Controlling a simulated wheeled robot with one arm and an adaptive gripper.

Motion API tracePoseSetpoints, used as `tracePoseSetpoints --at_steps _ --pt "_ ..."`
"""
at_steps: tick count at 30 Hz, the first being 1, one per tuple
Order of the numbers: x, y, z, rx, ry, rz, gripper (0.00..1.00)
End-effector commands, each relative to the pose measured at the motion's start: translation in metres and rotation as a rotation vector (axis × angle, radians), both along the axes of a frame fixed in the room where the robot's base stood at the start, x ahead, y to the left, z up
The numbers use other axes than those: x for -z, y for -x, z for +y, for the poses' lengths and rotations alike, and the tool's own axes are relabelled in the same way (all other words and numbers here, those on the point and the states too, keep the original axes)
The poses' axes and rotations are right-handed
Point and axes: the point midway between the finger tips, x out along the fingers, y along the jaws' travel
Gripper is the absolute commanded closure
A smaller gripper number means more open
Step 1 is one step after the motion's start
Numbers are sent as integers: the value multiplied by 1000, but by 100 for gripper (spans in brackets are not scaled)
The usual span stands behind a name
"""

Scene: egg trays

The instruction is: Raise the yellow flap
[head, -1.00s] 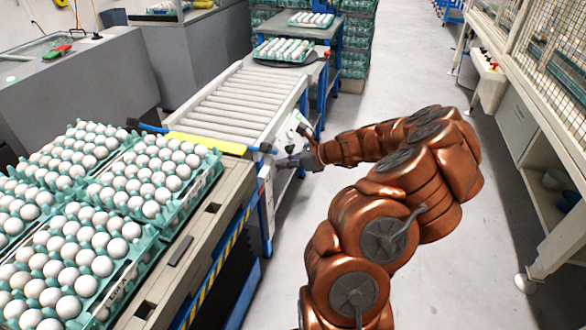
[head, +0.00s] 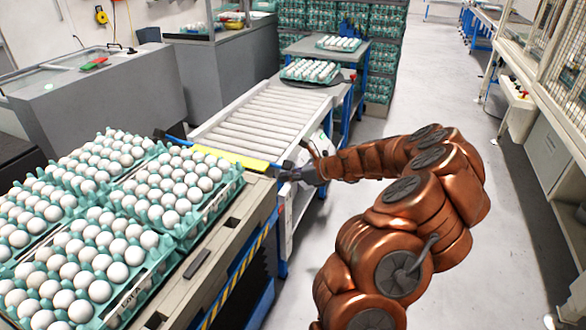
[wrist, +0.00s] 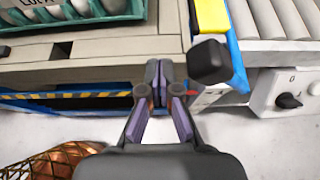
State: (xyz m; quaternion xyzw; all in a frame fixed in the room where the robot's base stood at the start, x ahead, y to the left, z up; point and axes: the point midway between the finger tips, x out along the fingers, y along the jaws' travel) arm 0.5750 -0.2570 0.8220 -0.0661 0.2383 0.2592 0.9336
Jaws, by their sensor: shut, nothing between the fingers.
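The yellow flap (head: 232,156) is a long narrow strip lying across the near end of the roller conveyor, apparently about flat. A blue bar runs along it, with a dark end at the left. In the wrist view the flap's near end (wrist: 212,16) shows at the top, beside a black knob (wrist: 209,61) on the blue edge. My gripper (head: 283,175) is just off the flap's right end. In the wrist view its fingers (wrist: 160,80) are shut and empty, just left of the black knob. I cannot tell whether they touch anything.
Trays of white eggs (head: 190,238) fill the table at left, up close to the flap. The roller conveyor (head: 265,115) runs away behind it. A control box with a black dial (wrist: 288,98) is at right in the wrist view. The floor (head: 390,120) right of the conveyor is clear.

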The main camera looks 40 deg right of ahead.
Motion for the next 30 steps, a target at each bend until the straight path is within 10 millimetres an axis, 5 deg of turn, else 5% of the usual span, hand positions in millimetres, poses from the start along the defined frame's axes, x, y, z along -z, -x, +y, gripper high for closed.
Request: tracePoseSetpoints --at_steps 30 --pt "0 -38 -63 2 0 2 100"
